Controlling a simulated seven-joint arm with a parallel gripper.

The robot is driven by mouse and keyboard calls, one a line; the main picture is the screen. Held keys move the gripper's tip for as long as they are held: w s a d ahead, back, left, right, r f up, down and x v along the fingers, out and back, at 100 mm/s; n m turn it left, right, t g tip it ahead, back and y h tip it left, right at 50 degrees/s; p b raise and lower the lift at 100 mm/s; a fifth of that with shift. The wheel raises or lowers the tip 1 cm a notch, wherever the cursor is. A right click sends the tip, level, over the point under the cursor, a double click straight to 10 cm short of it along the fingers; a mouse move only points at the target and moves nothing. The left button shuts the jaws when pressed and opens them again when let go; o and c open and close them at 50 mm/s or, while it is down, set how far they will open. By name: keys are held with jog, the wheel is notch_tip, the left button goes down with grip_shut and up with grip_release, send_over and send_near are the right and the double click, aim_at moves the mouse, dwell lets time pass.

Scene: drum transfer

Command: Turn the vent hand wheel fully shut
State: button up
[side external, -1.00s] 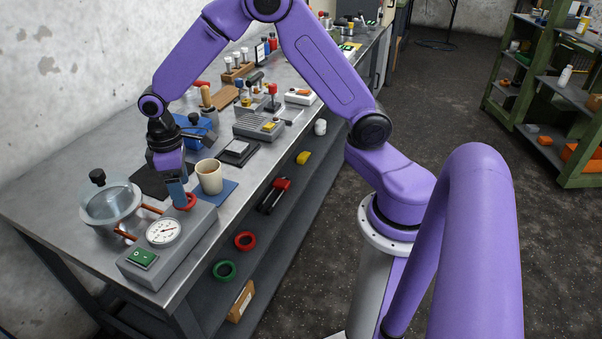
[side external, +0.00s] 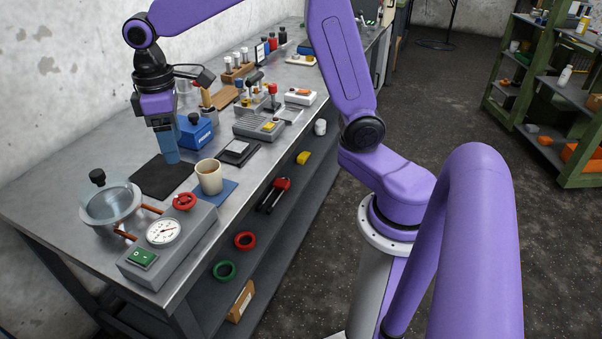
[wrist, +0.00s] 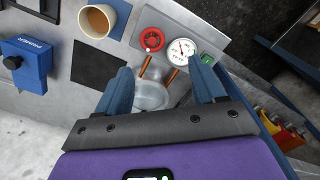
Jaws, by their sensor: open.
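The red vent hand wheel (side external: 184,202) sits on top of the grey gauge box (side external: 190,231), behind the round white dial gauge (side external: 163,232). It also shows in the wrist view (wrist: 152,39), fully uncovered. My gripper (side external: 172,158) is raised above the bench, behind the wheel and clear of it, over the area of the black mat. In the wrist view my gripper's two blue fingers (wrist: 164,88) are spread apart with nothing held between them. How far the wheel is turned cannot be told.
A glass vessel (side external: 113,208) with a black knob joins the box by copper pipes. A cream cup (side external: 209,178) stands on a blue mat close behind the wheel. A blue box labelled PRIMER (wrist: 27,62) stands farther back. The black mat (side external: 150,180) is bare.

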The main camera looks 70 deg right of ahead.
jog(key=s+d+f+n, duration=0.2)
jog(key=s, duration=1)
jog(key=s+d+f+n, duration=0.1)
jog(key=s+n, duration=0.1)
jog(key=s, duration=1.1)
jog(key=shift+d+f+n, duration=0.35)
jog(key=shift+n, duration=0.05)
jog(key=shift+s+d+f, duration=0.3)
jog(key=shift+s+d, duration=0.25)
jog(key=shift+s, duration=0.3)
